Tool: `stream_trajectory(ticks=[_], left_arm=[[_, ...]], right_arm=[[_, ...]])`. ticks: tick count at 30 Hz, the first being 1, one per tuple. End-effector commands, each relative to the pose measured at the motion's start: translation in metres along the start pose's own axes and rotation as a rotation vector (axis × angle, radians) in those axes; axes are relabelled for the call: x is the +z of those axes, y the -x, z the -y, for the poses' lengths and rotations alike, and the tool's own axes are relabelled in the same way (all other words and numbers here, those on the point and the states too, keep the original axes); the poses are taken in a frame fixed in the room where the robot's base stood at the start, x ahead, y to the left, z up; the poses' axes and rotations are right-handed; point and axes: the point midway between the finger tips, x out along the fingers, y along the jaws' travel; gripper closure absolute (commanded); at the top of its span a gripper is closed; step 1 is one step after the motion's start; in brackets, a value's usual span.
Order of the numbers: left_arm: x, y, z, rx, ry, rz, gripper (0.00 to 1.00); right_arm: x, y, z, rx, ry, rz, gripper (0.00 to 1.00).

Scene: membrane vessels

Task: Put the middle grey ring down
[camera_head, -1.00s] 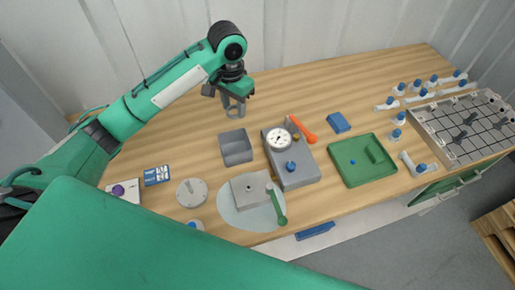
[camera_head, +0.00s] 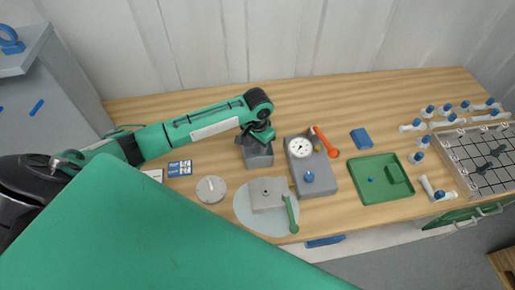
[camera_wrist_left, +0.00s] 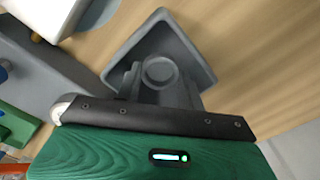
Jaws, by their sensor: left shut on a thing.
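My left gripper (camera_head: 257,139) is shut on a small grey ring (camera_wrist_left: 144,72) and points down over an open grey box (camera_head: 259,160). In the left wrist view the ring lies between the two fingers (camera_wrist_left: 160,80), in front of the box's inside. The box's wall (camera_wrist_left: 196,66) surrounds the ring on the far sides there. I cannot tell whether the ring touches the box floor. In the head view the ring is hidden. My right gripper is not in view.
Right of the box stands a grey block with a dial gauge (camera_head: 300,148). In front lie a pale round mat (camera_head: 245,213) with a grey block and green-handled tool, and a grey disc (camera_head: 211,190). A green tray (camera_head: 372,190) is further right. The table behind is clear.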

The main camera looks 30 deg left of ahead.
Motion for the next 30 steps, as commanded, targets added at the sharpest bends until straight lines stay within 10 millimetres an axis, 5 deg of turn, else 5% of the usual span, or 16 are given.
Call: stream_trajectory(ticks=[7, 19, 20, 21, 30], left_arm=[[0.001, -0.032, 0.0, 0.0, 0.0, 0.002, 0.82], [0.0, -0.038, 0.0, 0.001, 0.0, 0.001, 0.82], [0.0, -0.037, 0.0, 0.001, 0.0, 0.0, 0.55], [0.0, -0.037, 0.0, 0.0, 0.0, 0.0, 0.52], [0.0, -0.035, 0.0, 0.0, -0.001, 0.0, 0.52]], right_arm=[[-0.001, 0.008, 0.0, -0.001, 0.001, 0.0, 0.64], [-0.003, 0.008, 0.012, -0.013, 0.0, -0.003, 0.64], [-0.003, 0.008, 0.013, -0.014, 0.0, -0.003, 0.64], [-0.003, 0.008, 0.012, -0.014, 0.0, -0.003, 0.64], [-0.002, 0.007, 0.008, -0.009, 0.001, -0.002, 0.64]])
